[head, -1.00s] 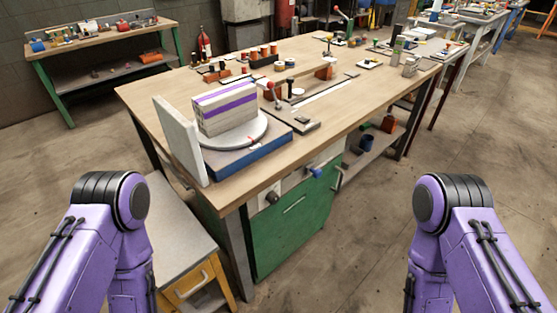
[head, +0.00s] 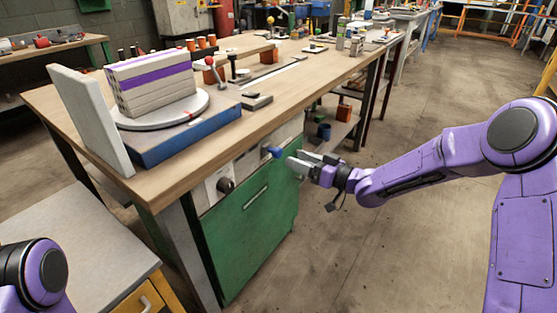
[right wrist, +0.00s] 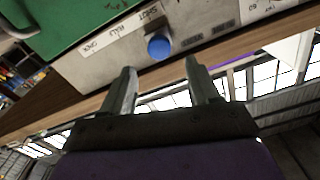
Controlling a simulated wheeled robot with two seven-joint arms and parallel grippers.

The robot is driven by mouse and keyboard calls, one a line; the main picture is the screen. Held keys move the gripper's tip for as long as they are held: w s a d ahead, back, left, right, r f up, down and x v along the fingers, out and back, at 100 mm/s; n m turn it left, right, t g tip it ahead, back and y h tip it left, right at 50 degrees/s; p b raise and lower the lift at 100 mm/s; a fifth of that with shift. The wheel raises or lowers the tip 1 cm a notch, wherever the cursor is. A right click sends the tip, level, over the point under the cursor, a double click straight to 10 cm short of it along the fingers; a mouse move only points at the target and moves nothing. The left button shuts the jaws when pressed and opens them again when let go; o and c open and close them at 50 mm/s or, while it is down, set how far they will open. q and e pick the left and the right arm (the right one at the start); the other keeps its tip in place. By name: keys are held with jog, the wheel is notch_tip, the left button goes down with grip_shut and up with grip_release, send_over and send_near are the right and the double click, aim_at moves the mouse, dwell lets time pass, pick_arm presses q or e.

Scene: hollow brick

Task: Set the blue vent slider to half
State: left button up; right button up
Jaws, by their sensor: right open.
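The blue vent slider (head: 271,151) is a round blue knob on the grey panel under the workbench's front edge. In the right wrist view the blue knob (right wrist: 158,47) shows close up, with the panel upside down. Labels reading OPEN, HALF and SHUT run along its track, and the knob stands by SHUT. My right gripper (head: 302,162) is open just right of the knob in the head view. In the right wrist view its two fingers (right wrist: 160,78) are spread and empty, pointing toward the knob, apart from it. My left gripper is out of view.
A dark knob (head: 225,185) sits on the same panel to the left, above a green cabinet door (head: 250,240) with a handle. The wooden workbench (head: 185,165) overhangs the panel and carries a turntable (head: 135,124) with a striped block. The floor at right is clear.

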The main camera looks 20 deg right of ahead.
aim_at(281, 152)
jog(key=b+x, duration=0.1)
jog(key=x, duration=0.7)
jog(key=shift+f, duration=0.1)
grip_shut()
jog(key=shift+d, duration=0.1)
